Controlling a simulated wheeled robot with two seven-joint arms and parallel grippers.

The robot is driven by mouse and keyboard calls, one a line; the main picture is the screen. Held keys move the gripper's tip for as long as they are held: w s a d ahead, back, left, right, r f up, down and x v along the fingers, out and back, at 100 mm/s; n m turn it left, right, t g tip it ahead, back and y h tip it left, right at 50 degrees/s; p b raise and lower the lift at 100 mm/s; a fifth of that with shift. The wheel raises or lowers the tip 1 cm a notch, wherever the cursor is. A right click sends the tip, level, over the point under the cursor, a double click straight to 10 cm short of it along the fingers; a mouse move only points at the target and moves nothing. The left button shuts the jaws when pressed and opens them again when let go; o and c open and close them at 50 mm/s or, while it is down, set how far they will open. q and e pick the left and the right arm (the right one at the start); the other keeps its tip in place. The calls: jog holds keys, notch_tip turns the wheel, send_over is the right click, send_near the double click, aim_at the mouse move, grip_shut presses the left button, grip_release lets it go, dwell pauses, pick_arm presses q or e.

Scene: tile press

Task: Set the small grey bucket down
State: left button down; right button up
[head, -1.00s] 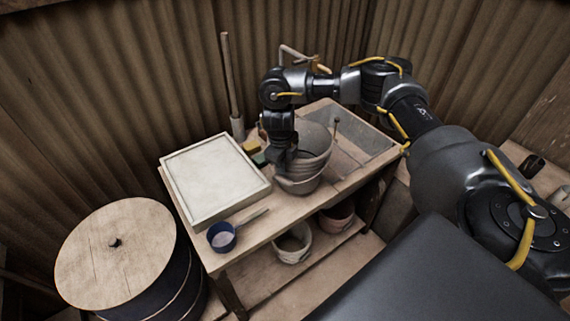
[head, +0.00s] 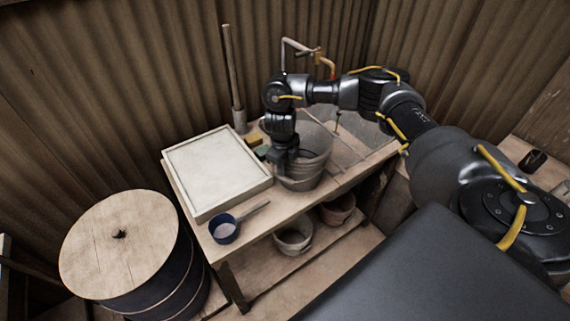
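The small grey bucket (head: 301,180) stands upright, or nearly so, at the middle of the wooden table, right of the framed white tray. My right gripper (head: 284,164) points down at its left rim and appears shut on it. The fingertips are partly hidden by the dark wrist and the rim. A further grey rounded form (head: 318,133) shows behind the bucket; I cannot tell where one ends and the other begins. Whether the bucket's base touches the table is hard to tell. My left gripper is not in view.
The framed white tray (head: 198,207) lies left of the bucket. A blue pan (head: 224,230) lies at the front edge. Small blocks (head: 253,139) and a pipe with a tap (head: 289,45) are behind. Pots (head: 293,236) stand on the lower shelf. A lidded drum (head: 120,243) stands at left.

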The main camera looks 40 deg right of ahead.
jog(key=shift+w+r, duration=0.1)
jog(key=shift+r, duration=0.45)
notch_tip(320, 180, up, 11)
jog(key=a, duration=0.1)
jog(key=shift+s, duration=0.35)
